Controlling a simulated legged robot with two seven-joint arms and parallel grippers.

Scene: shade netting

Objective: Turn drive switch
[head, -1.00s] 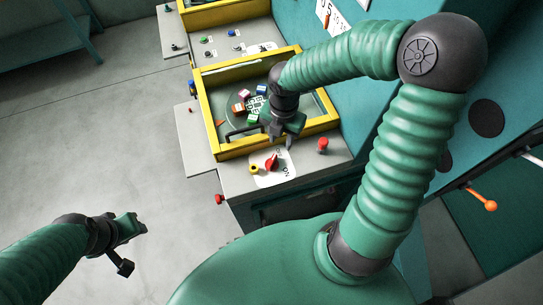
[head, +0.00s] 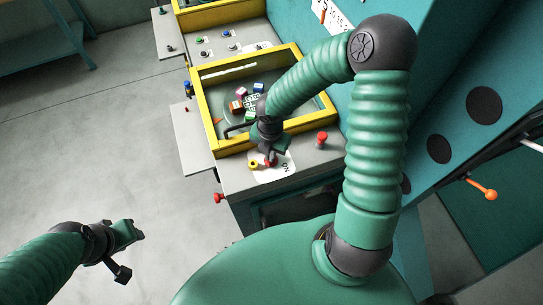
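The red drive switch (head: 268,163) is on the front panel of the yellow-framed machine, on a white label (head: 284,167) marked "ON". Only a little of its red knob shows beneath my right gripper (head: 271,155). That gripper points down right at the switch and covers most of it. I cannot tell whether its fingers touch the knob or how far apart they are. My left gripper (head: 138,232) is over the floor at the lower left, far from the panel. The spacing of its fingers is unclear.
A yellow knob (head: 253,164) sits just left of the switch, and a red button (head: 322,139) stands to its right. The yellow frame (head: 232,148) rises behind, around several coloured blocks.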

